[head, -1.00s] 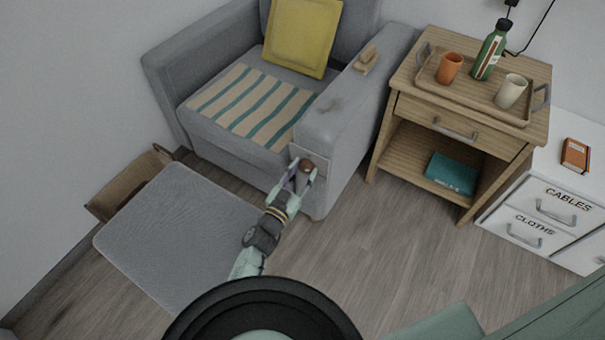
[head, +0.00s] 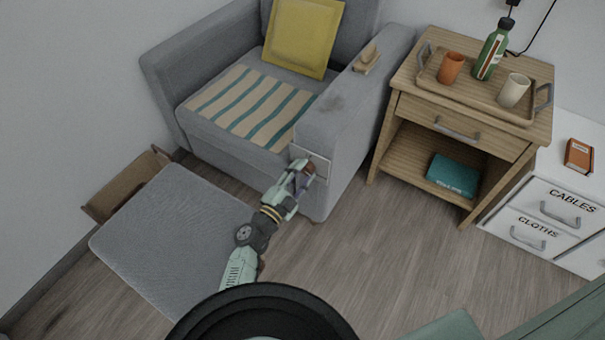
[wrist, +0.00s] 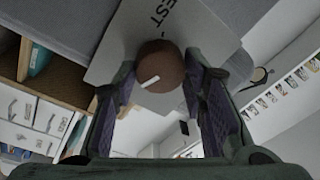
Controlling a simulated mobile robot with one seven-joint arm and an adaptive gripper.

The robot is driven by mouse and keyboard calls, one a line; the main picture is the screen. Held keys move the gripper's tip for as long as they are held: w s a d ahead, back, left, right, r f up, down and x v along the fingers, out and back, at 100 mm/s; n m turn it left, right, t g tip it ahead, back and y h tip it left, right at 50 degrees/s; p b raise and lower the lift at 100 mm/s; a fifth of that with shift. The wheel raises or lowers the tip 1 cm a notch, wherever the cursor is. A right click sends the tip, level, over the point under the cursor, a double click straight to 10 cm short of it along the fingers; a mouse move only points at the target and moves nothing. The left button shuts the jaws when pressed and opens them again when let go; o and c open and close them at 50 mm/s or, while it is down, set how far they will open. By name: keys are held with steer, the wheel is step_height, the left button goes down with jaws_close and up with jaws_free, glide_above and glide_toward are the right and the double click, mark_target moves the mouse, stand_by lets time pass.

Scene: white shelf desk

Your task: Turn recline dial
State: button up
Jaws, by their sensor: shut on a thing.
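The recline dial is a round brown knob (head: 309,168) on a pale plate (head: 321,164) at the front of the grey armchair's (head: 352,110) right armrest. In the wrist view the dial (wrist: 160,66) shows a white mark, and the plate (wrist: 118,62) behind it carries partly hidden lettering that reads "EST". My gripper (head: 302,172) is at the dial, with its fingers on either side and shut on it. In the wrist view the gripper (wrist: 163,88) appears rolled relative to the room. The finger contact itself is partly hidden.
A wooden side table (head: 400,105) with a tray (head: 485,97) of cups and a bottle stands right of the chair. A white drawer unit (head: 545,215) is beyond it. A grey footrest-like panel (head: 175,235) and a cardboard box (head: 125,185) lie at left. Floor at centre right is clear.

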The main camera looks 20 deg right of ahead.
steer(key=shift+m, duration=0.9)
steer(key=o, duration=1.2)
steer(key=shift+c, duration=0.2)
steer(key=v, duration=1.2)
steer(key=shift+r, duration=0.15)
